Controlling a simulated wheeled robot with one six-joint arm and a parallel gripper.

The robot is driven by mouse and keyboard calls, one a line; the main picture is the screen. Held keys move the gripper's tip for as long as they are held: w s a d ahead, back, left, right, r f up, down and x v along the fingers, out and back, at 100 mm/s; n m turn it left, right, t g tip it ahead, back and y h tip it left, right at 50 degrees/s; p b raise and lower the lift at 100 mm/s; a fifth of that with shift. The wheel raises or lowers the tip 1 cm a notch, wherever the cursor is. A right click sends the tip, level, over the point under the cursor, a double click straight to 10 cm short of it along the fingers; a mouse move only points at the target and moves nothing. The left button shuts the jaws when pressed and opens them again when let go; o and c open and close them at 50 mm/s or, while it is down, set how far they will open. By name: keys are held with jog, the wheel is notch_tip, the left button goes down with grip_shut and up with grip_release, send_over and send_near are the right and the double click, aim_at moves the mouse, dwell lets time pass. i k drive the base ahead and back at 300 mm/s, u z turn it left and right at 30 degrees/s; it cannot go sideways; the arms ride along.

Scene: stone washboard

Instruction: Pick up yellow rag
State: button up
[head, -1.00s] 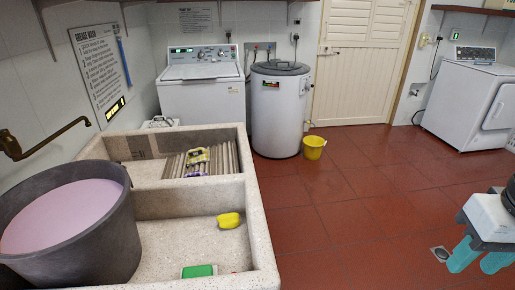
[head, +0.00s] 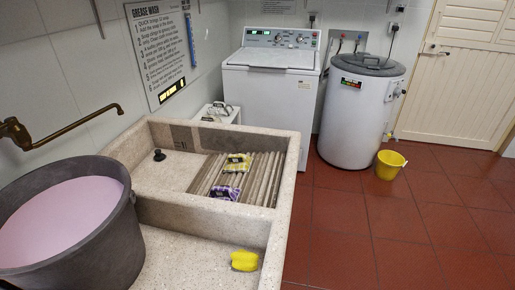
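A purple and white patterned rag (head: 224,193) lies on the same ridges, just nearer to me. My gripper is not in view now.
A grey tub (head: 119,236) of pinkish liquid stands at the left of the sink, below a brass tap (head: 80,122). A washing machine (head: 268,96), a white cylinder (head: 360,122) and a yellow bucket (head: 389,168) stand behind. Red tiled floor (head: 400,240) at right is clear.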

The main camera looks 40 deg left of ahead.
aim_at(240, 163)
jog(key=i, duration=3.25)
jog(key=u, duration=3.75)
jog(key=i, duration=0.5)
